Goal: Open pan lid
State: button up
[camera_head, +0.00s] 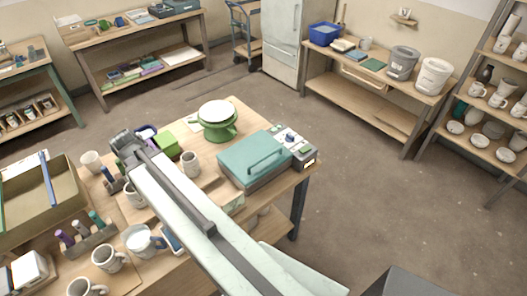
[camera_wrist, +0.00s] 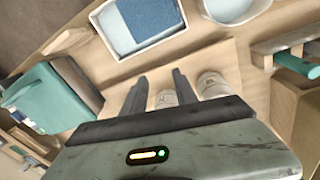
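A teal boxy pan with a closed lid (camera_head: 252,154) and a bar handle on top sits at the right end of the wooden table. A control panel with knobs (camera_head: 291,141) adjoins its far right side. In the wrist view, a teal box-like thing at the left (camera_wrist: 48,98) looks like the same pan. My gripper (camera_wrist: 158,76) is open, its two dark fingers apart with nothing held. In the head view my arm reaches over the table to the left of the pan, and its fingertips are hard to make out. The gripper is apart from the lid.
A green pot (camera_head: 217,130) with a white top stands behind the pan. A mug (camera_head: 191,163) and a green box (camera_head: 166,144) are left of it. Several mugs and a large tray (camera_head: 62,200) crowd the table's left. Open floor lies right of the table.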

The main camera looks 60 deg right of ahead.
jog(key=s+d+r+m+g+h+p, duration=0.15)
jog(key=s+d+m, duration=0.4)
jog(key=d, duration=0.55)
jog(key=s+d+r+m+g, duration=0.1)
jog(key=s+d+r+m, duration=0.1)
jog(key=s+d+m, duration=0.65)
jog(key=s+d+r+m+g+h+p, duration=0.1)
jog(key=s+d, duration=0.3)
jog(key=d, duration=0.9)
jog(key=b+x, duration=0.7)
jog(key=x, duration=0.1)
jog(key=shift+b, duration=0.4)
jog(key=shift+r, duration=0.15)
grip_shut()
